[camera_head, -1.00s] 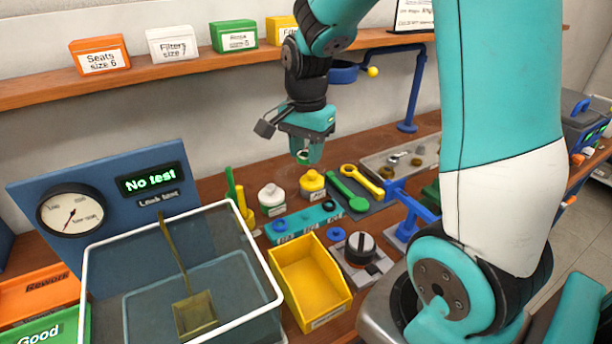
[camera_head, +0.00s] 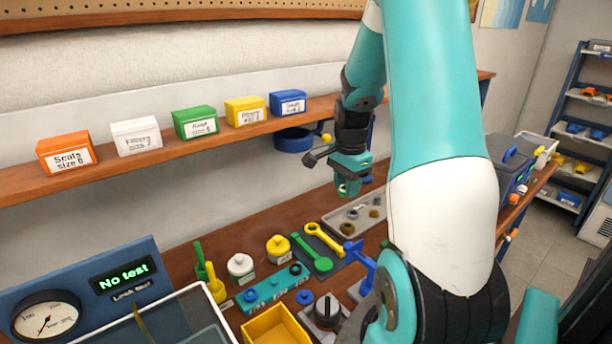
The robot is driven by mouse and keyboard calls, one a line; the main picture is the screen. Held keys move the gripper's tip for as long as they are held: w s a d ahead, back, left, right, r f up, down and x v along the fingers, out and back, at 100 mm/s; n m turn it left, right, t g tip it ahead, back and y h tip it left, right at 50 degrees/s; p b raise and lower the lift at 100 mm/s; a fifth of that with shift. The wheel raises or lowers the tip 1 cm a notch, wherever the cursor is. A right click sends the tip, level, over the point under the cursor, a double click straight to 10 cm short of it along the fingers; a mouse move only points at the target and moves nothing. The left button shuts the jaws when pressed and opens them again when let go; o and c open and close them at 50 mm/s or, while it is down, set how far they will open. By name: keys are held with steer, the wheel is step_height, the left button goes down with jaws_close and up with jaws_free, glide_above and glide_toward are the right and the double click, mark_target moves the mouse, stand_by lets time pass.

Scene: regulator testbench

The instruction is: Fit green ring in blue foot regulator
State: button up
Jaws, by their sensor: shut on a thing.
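My gripper (camera_head: 347,190) hangs in the air above the bench, in front of the shelf. It is shut on a small green ring (camera_head: 344,187), which shows only as a small rim between the fingertips. I cannot single out a blue foot regulator for certain. A black-topped round part (camera_head: 327,310) stands on a grey base at the bottom middle, below my gripper and apart from it. A blue stand (camera_head: 361,268) is to its right, partly hidden by my arm.
A teal strip (camera_head: 268,290) carries rings, with a loose blue ring (camera_head: 305,297) beside it. A yellow bin (camera_head: 275,328) is in front.

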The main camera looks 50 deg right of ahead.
steer(key=s+d+m+p, duration=0.1)
steer(key=s+d+p, duration=0.1)
steer(key=s+d, duration=0.1)
steer(key=s+d+m+p, duration=0.2)
steer(key=s+d, duration=0.2)
steer(key=s, duration=0.2)
steer(key=s+d+m+p, duration=0.2)
steer(key=s+d, duration=0.1)
steer(key=s, duration=0.2)
steer(key=shift+d+f, duration=0.15)
steer(key=shift+f, duration=0.2)
steer(key=shift+m, duration=0.3)
steer(key=shift+f+b, duration=1.6)
steer(key=shift+f, duration=0.55)
steer(key=shift+f+b, duration=1.3)
steer(key=shift+f, duration=0.75)
steer(key=o, duration=1.5)
steer(key=shift+c, duration=0.2)
steer(key=shift+r, duration=0.1)
steer(key=shift+r+p, duration=3.2)
steer(key=shift+r, duration=0.75)
